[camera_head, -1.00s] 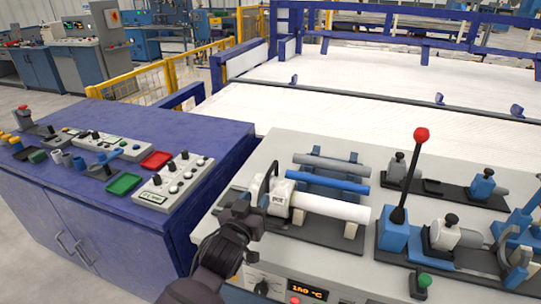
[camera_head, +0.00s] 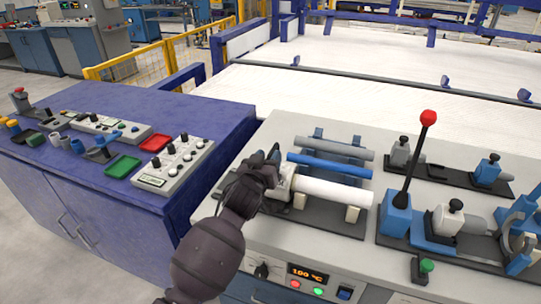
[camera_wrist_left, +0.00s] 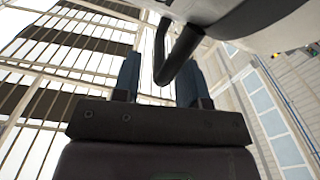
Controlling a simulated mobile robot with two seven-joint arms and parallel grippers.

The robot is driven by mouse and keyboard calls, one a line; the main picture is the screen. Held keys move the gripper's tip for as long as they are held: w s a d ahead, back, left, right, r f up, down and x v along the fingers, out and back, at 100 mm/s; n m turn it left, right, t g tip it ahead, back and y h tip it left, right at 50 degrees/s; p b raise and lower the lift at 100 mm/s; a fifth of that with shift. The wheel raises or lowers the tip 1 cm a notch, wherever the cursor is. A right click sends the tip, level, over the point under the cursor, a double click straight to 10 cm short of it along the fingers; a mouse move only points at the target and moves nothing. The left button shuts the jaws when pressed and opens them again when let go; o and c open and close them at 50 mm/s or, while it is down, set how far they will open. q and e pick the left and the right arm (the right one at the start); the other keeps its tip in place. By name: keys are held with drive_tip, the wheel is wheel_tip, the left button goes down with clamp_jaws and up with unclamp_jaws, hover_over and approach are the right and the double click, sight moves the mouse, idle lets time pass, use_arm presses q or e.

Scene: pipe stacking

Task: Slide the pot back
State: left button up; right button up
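The pot (camera_head: 287,181) is a small white unit with a black handle, at the left end of a white pipe (camera_head: 330,191) on the grey bench. My left gripper (camera_head: 272,163) is over its left side and hides part of it and most of the handle. In the left wrist view, the black handle (camera_wrist_left: 172,58) hangs down from the pale pot body (camera_wrist_left: 225,12). Its lower end lies between the two fingers of my left gripper (camera_wrist_left: 160,75), which stand apart. A gap shows beside the left finger. My right gripper is not in view.
A blue pipe (camera_head: 328,166) and a grey pipe (camera_head: 335,148) lie behind the white one. A red-knobbed lever (camera_head: 408,170) stands to the right. A blue cabinet (camera_head: 205,130) with control boxes is on the left. The display (camera_head: 308,274) is on the bench front.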

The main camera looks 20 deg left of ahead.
use_arm(q)
drive_tip(key=shift+w, duration=0.8)
clamp_jaws()
